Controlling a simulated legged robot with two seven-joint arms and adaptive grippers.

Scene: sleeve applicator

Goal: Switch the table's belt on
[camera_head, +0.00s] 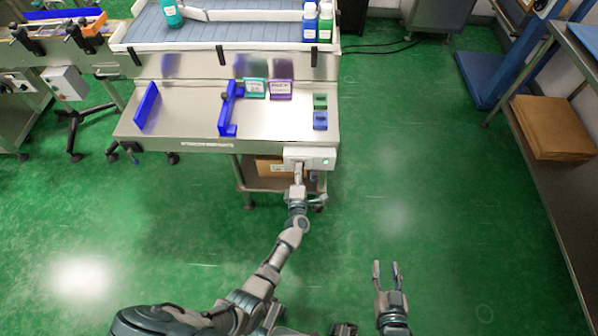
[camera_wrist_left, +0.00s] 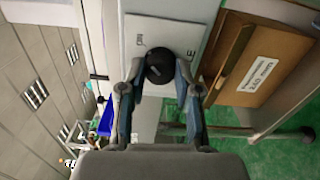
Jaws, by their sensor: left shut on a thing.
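The belt (camera_head: 235,35) runs along the back of the steel table (camera_head: 185,128) in the head view. A white control box (camera_head: 316,152) with a small green light (camera_head: 326,162) is at the table's front right edge. In the left wrist view, the box's white face (camera_wrist_left: 190,35) carries a round black knob (camera_wrist_left: 160,66) with a light mark. My left gripper (camera_head: 298,172) is at the box, shut on the knob, with one finger on each side in the wrist view (camera_wrist_left: 160,85). My right gripper (camera_head: 387,268) is open and empty above the floor.
A teal bottle (camera_head: 172,14) and blue and green bottles (camera_head: 318,20) stand on the belt. Blue brackets (camera_head: 229,108) and small colored blocks (camera_head: 320,120) are on the table. A cardboard box (camera_head: 270,167) sits below.

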